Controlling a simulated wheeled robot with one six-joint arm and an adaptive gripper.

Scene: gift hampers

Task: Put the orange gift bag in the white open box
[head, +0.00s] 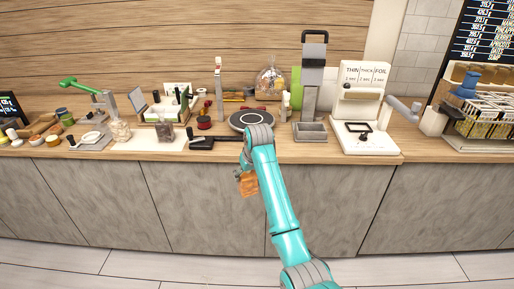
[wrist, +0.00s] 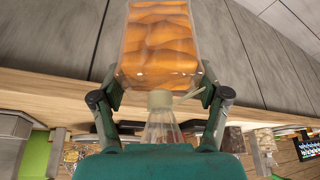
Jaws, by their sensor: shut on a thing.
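The orange gift bag (head: 248,185) is a clear bag with orange, wavy contents and a pale tied neck. It also shows large in the wrist view (wrist: 160,45). My gripper (head: 243,176) is shut on it, with one finger on each side near the neck in the wrist view (wrist: 160,97). It holds the bag in the air in front of the counter, below the top's edge. A small white open box (head: 152,117) seems to stand on the counter left of centre, with dark things at it; its inside is hard to make out.
The wooden counter (head: 225,152) is crowded. A clear bag with dark contents (head: 166,134) is near the front left. The floor in front is clear.

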